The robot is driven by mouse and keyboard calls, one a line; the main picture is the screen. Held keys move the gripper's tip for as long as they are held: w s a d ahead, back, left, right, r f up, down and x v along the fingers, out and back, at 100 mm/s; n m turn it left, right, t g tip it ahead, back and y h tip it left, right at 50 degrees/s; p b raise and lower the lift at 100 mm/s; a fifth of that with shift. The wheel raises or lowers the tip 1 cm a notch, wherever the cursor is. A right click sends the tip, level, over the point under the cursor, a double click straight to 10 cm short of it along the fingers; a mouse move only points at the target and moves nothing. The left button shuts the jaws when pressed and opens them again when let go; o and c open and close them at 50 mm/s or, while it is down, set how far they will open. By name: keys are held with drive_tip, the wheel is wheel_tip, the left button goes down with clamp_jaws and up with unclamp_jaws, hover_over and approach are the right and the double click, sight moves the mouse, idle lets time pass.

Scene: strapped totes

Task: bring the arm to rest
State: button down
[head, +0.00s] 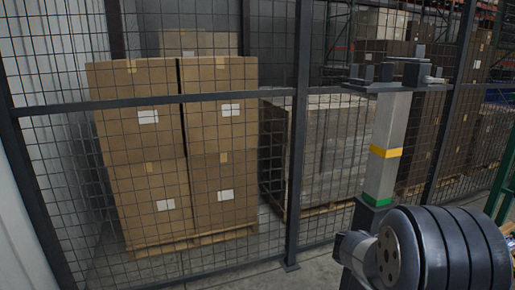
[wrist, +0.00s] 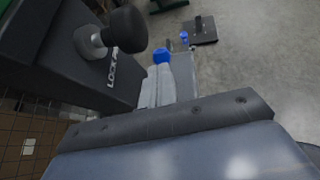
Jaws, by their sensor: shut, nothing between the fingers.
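I cannot make out my gripper's fingers in the head view or in the wrist view. A black ribbed rounded part of my arm fills the lower right of the head view, with a grey round flange on its left side. The wrist view is close against a dark block with a round black knob and the letters LOCK. A dark bar with bolts and a pale grey-blue surface fill the bottom of that view.
A grey post (head: 391,125) with yellow and green bands stands right of centre. A dark mesh fence (head: 301,130) crosses the scene. Behind it, stacked cartons (head: 148,150) stand on a pallet. Bare concrete floor (wrist: 265,50) shows at the wrist view's upper right.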

drive_tip(key=shift+w+a+f+t+h+b, duration=0.1)
drive_tip(key=shift+a+f+t+h+b, duration=0.3)
drive_tip(key=shift+b, duration=1.25)
drive_tip(key=shift+d+f+t+h+b, duration=0.1)
drive_tip(key=shift+f+h+b, duration=0.45)
drive_tip(key=shift+b, duration=1.15)
drive_tip(key=shift+w+a+f+t+h+b, duration=0.1)
drive_tip(key=shift+a+f+t+h+b, duration=0.35)
drive_tip(key=shift+b, duration=1.2)
drive_tip(key=b, duration=0.3)
drive_tip(key=shift+s+a+f+h, duration=0.1)
drive_tip(key=shift+f+h, duration=0.3)
drive_tip(key=b, duration=0.2)
drive_tip(key=h+b, duration=0.1)
drive_tip(key=shift+s+a+f+n+t+b, duration=0.2)
drive_tip(key=shift+a+n+t+b, duration=0.1)
drive_tip(key=shift+a+t+b, duration=0.1)
drive_tip(key=shift+r, duration=0.1)
drive_tip(key=shift+r, duration=0.2)
